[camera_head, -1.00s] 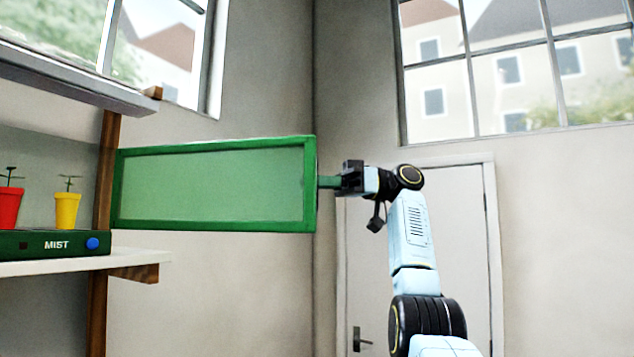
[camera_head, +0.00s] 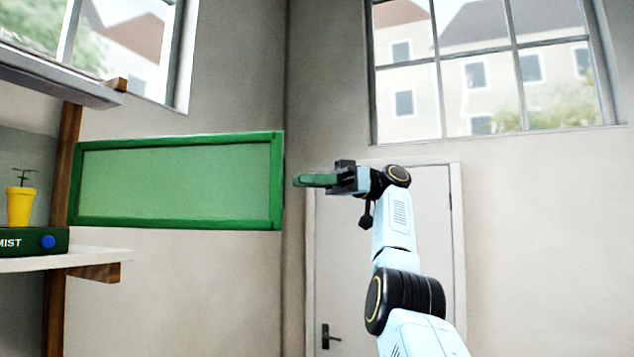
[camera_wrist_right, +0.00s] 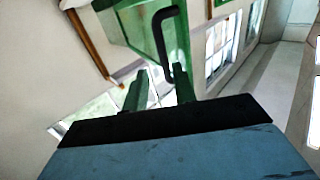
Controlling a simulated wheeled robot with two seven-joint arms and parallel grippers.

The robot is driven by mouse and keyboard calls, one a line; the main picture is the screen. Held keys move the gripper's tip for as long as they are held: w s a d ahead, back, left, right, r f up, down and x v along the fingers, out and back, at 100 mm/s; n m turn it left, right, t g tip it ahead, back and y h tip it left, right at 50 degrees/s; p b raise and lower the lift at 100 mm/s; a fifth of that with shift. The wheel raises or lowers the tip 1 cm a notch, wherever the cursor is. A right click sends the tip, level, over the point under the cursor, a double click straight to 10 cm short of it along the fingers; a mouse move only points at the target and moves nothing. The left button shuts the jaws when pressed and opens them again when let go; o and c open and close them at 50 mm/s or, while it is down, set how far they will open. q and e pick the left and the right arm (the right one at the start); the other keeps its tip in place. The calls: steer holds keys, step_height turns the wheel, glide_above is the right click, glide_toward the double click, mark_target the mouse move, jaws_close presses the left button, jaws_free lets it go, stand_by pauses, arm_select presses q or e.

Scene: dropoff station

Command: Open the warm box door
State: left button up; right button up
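The warm box door (camera_head: 175,182), a clear panel in a green frame, stands swung out from the wooden shelf post in the head view. In the right wrist view the green door frame (camera_wrist_right: 133,22) is at the top, with its black bar handle (camera_wrist_right: 163,40). My right gripper (camera_head: 298,180) is just right of the door's free edge, with a small gap between them. In the wrist view its two green fingers (camera_wrist_right: 160,92) are spread, with nothing held. The handle's lower end shows just beyond the fingertips. My left gripper is not in view.
A white room door (camera_head: 340,275) is behind my right arm. Open air lies between.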

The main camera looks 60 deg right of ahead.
steer(key=shift+v, duration=0.9)
